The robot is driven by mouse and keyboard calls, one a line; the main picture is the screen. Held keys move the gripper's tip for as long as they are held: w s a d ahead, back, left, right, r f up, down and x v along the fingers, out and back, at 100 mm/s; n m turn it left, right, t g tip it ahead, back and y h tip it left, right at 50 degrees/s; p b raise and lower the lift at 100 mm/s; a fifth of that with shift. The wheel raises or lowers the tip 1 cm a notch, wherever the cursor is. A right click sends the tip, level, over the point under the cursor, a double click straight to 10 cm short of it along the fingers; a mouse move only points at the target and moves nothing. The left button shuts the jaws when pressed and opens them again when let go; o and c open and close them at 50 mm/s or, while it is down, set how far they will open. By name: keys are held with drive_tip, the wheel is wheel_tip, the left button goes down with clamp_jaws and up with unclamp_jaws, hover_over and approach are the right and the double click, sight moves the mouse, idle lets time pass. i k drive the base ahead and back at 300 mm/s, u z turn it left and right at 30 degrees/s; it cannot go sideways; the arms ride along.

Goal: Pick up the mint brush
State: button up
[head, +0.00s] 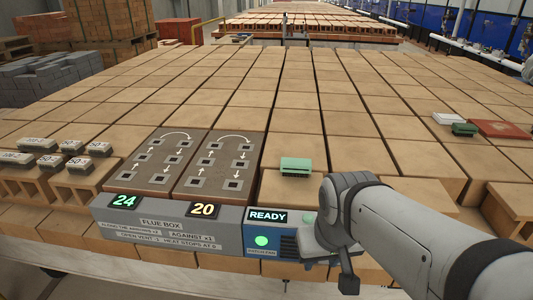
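The mint brush (296,166) is a small mint-green block with a darker green lower edge. It lies on a tan brick top near the middle of the head view, just beyond the control box. My arm reaches in from the lower right. My gripper (335,262) is at its end, close to the right end of the control box and nearer to me than the brush. It is apart from the brush in the picture. The fingers are largely hidden by the wrist, so their opening cannot be told.
The flue box (160,225) shows 24, 20 and READY, with two dark arrow panels behind it. Several small labelled weights (52,162) sit at the left. A white block (447,118), a darker green block (464,129) and a red slab (502,129) lie at right. Bricks between are bare.

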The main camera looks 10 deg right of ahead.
sight(304, 165)
drive_tip(key=z, duration=0.15)
drive_tip(key=i, duration=0.85)
drive_tip(key=u, duration=0.05)
